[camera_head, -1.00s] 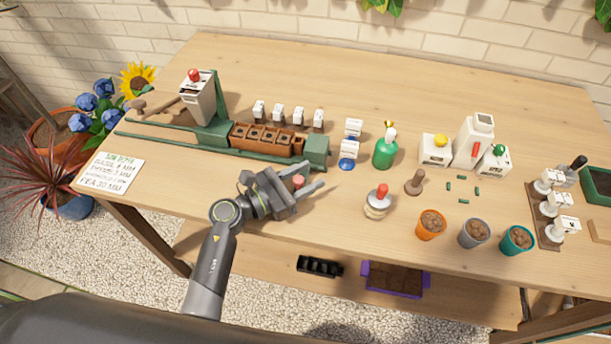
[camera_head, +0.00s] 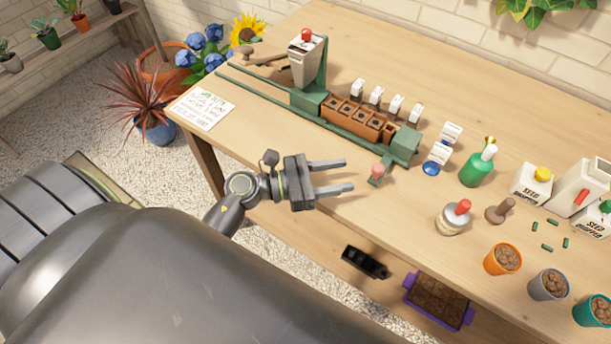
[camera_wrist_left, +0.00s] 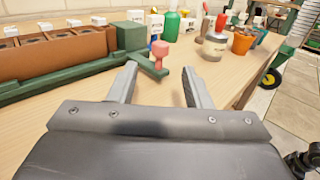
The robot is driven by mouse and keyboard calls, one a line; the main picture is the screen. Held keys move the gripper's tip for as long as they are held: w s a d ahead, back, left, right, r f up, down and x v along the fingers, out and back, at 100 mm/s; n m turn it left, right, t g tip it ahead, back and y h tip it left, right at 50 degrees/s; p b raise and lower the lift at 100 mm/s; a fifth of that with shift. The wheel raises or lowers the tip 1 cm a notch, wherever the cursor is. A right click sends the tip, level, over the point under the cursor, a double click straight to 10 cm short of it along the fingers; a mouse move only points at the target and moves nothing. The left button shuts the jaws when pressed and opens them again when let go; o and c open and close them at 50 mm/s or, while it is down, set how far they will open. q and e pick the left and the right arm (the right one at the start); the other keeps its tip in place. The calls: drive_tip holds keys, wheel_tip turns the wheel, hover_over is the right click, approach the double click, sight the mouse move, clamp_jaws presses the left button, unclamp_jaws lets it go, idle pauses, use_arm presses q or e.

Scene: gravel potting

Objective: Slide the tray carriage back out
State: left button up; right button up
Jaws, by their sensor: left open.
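The tray carriage (camera_head: 357,118) is a brown block of square cells in a green rail frame (camera_head: 404,145) on the bench. In the head view it lies just right of the hopper tower (camera_head: 306,60), against the rail's right end block. A pink-red knob (camera_head: 377,170) on a short green arm sticks out at the front of the rail. It also shows in the left wrist view (camera_wrist_left: 159,49), just beyond the fingertips. My left gripper (camera_head: 350,175) is open and empty, its fingers pointing at the knob without visibly holding it. My right gripper is not in view.
Several small white-labelled holders (camera_head: 377,95) stand behind the carriage. A green bottle (camera_head: 477,168), a jar with a red knob (camera_head: 453,217) and pots (camera_head: 502,259) stand to the right. A written card (camera_head: 202,109) lies at left. The bench between card and jar is mostly clear.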

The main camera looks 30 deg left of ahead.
use_arm(q)
drive_tip(key=b+v, duration=0.1)
drive_tip(key=v, duration=0.5)
drive_tip(key=shift+s+a+b, duration=0.2)
drive_tip(key=shift+b, duration=0.1)
